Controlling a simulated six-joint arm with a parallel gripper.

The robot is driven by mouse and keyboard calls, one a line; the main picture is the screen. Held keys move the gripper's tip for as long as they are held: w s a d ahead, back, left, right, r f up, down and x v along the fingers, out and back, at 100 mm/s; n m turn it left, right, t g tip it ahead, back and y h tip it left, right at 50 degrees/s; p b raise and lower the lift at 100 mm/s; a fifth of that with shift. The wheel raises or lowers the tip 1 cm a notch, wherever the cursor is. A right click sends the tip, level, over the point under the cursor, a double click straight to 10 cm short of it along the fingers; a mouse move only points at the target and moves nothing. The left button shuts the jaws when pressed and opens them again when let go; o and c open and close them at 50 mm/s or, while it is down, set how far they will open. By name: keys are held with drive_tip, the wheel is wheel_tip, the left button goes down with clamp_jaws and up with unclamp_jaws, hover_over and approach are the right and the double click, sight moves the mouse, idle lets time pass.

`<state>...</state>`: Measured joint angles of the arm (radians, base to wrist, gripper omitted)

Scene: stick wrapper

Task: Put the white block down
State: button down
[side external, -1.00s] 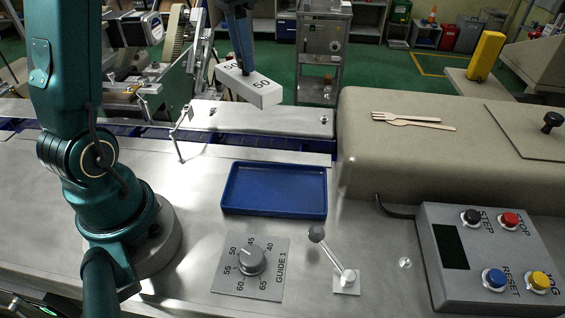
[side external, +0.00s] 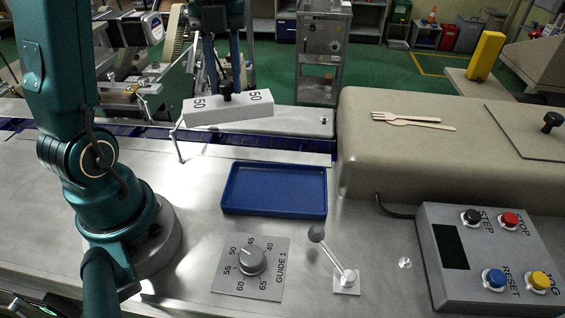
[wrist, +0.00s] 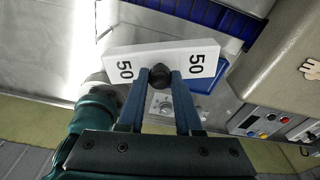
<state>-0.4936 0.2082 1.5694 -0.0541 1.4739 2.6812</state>
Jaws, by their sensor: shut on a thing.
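The white block (side external: 215,113) is marked "50" at both ends and has a dark knob on top. My gripper (side external: 226,92) is shut on that knob and holds the block in the air above the back part of the steel machine top, behind the blue tray. In the wrist view the gripper's fingers (wrist: 160,80) close on the knob, and the white block (wrist: 200,50) lies across the picture beyond them, slightly tilted. The block hides part of the blue tray there.
An empty blue tray (side external: 228,208) sits on the steel top. In front of it are a guide dial (side external: 252,262) and a lever (side external: 346,281). A control box (side external: 480,262) stands at right. Wooden forks (side external: 405,120) lie on the beige cover (side external: 380,160). Steel left of the tray is bare.

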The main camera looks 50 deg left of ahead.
drive_tip(key=m, duration=0.1)
drive_tip(key=s+m, duration=0.1)
drive_tip(key=m, duration=0.1)
drive_tip(key=shift+s+d+f, duration=0.1)
drive_tip(key=shift+d, duration=0.2)
drive_tip(key=shift+s+d+m, duration=0.1)
drive_tip(key=shift+s+m, duration=0.2)
drive_tip(key=shift+m, duration=0.1)
drive_tip(key=shift+s+d+f, duration=0.1)
drive_tip(key=shift+s+d, duration=0.05)
drive_tip(key=shift+d, duration=0.05)
hover_over(277, 189)
wheel_tip(277, 189, down, 7)
drive_tip(key=shift+f, duration=1.85)
drive_tip(key=shift+f, duration=0.1)
drive_tip(key=c, duration=0.6)
unclamp_jaws()
